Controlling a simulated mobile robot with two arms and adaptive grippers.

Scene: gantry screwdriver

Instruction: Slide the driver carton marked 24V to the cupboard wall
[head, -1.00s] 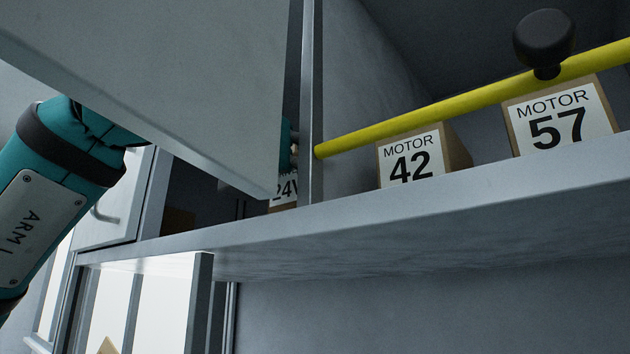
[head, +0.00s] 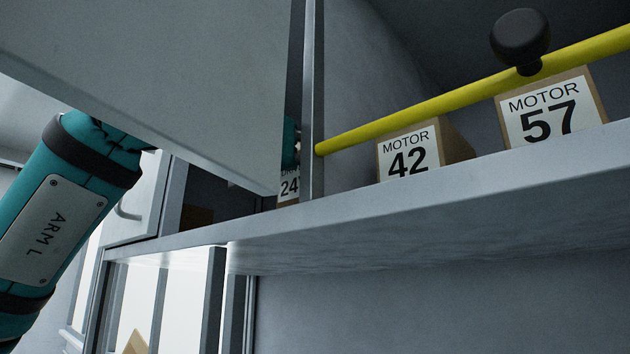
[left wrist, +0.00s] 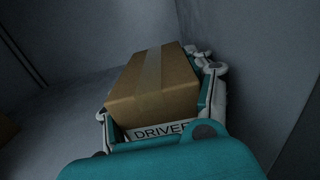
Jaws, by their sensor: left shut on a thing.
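The driver carton (left wrist: 155,85) is a brown taped box; its white label reads DRIVER in the left wrist view. In the head view only a strip of its label (head: 289,187) shows, with "24" on it, between a grey door panel (head: 190,90) and an upright post (head: 313,100). My left gripper (left wrist: 160,110) is shut on the carton, a finger at each side. In the head view the panel hides most of this gripper. A grey cupboard wall (left wrist: 265,65) stands close to its right finger; I cannot tell whether they touch. My right gripper is not in view.
A yellow bar (head: 430,107) with a black knob (head: 520,40) crosses the opening right of the post. Behind it stand cartons marked MOTOR 42 (head: 407,153) and MOTOR 57 (head: 545,113). Another brown box (left wrist: 6,130) shows at the wrist view's left edge.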

